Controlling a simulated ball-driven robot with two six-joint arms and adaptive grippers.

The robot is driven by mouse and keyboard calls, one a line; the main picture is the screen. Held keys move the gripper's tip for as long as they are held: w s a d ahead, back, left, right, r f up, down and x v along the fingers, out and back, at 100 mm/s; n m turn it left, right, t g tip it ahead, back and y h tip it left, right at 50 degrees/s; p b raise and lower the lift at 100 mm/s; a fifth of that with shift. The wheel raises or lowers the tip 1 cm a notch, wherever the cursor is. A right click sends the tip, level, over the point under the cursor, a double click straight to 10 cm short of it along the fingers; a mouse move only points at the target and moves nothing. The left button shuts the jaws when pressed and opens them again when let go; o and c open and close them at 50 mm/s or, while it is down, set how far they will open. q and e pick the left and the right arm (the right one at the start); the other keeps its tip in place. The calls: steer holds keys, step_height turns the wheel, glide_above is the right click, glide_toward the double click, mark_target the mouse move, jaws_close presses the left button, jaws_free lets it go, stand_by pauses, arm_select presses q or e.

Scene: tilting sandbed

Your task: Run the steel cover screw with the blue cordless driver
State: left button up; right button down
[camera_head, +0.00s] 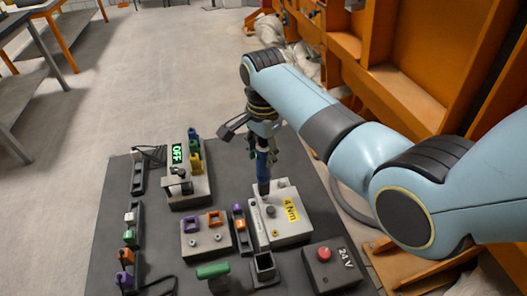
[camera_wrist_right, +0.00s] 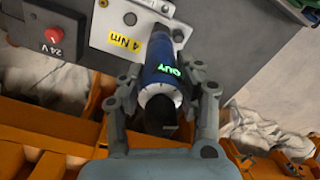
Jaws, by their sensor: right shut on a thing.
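The blue cordless driver (camera_head: 262,165) points down over a pale steel cover block (camera_head: 289,236) with a yellow "4 Nm" label. My right gripper (camera_head: 261,141) is shut around the driver's body. In the right wrist view the fingers (camera_wrist_right: 166,98) sit on both sides of the driver (camera_wrist_right: 160,66), whose green lettering seems to read "OUT". The driver's lower end is near the cover's back left part; I cannot tell whether it touches. A dark round knob or screw head (camera_head: 271,211) shows on the cover. The screw under the driver's tip is hidden. My left gripper is not in view.
The dark sandbed board (camera_head: 110,215) also carries a box with a red button marked "24 V" (camera_head: 331,266), a fixture with an "OFF" display (camera_head: 187,185), a grey block with purple and orange sockets (camera_head: 205,238), and a green handle (camera_head: 213,270). Orange shelving (camera_head: 420,90) stands right.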

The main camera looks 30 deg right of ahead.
steer(key=shift+s+f+p, duration=0.15)
steer(key=shift+s+p, duration=0.05)
steer(key=shift+p, duration=0.15)
stand_by(0.6)
steer(key=shift+r, duration=0.35)
stand_by(1.3)
steer(key=shift+w+r, duration=0.25)
steer(key=shift+r, duration=2.85)
